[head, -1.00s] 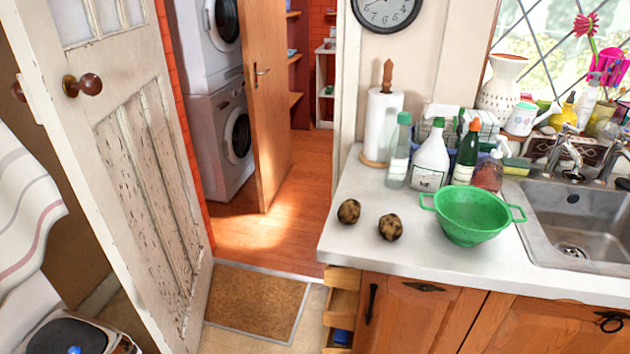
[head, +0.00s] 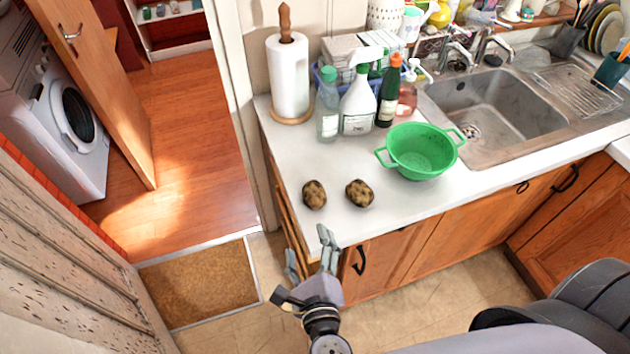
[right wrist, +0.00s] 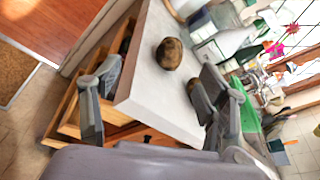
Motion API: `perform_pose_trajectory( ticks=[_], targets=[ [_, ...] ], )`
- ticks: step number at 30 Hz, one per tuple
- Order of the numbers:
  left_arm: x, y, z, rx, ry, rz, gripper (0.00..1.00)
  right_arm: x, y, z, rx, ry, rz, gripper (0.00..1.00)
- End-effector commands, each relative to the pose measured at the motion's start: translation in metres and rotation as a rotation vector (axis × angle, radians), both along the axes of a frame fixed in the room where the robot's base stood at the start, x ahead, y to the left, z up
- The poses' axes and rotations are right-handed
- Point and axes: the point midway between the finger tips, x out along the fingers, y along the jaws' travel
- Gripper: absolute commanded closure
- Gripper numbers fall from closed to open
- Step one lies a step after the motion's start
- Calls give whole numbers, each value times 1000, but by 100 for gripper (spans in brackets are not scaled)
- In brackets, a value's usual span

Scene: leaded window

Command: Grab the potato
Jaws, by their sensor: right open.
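Two brown, dark-spotted potatoes lie on the white counter (head: 290,165) near its front left corner. The left potato (head: 314,194) and the right potato (head: 359,193) are a small gap apart. My right gripper (head: 308,253) is open and empty, in front of the counter's edge and nearer to me than the potatoes. In the right wrist view one potato (right wrist: 169,53) shows whole beyond the gap between the fingers. The other potato (right wrist: 202,103) is partly hidden behind the right-hand finger. My left gripper is not in view.
A green colander (head: 421,152) stands right of the potatoes, beside the sink (head: 500,108). Spray bottle (head: 358,105), other bottles and a paper towel roll (head: 288,78) stand behind. Open drawers (right wrist: 75,118) jut out at the counter's left end.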

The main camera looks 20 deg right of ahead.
Motion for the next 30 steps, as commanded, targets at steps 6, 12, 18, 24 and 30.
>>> perform_pose_trajectory(
  ticks=[6,12,18,24,30],
  targets=[
    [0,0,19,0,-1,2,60,-20,-15,36,408,60,-226,32],
    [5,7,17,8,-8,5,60,-5,-21,28,470,72,-258,32],
    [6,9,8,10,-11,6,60,35,-33,10,465,69,-256,32],
    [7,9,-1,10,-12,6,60,70,-42,-5,463,72,-255,32],
    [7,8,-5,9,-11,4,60,85,-47,-10,462,74,-256,32]
  ],
)
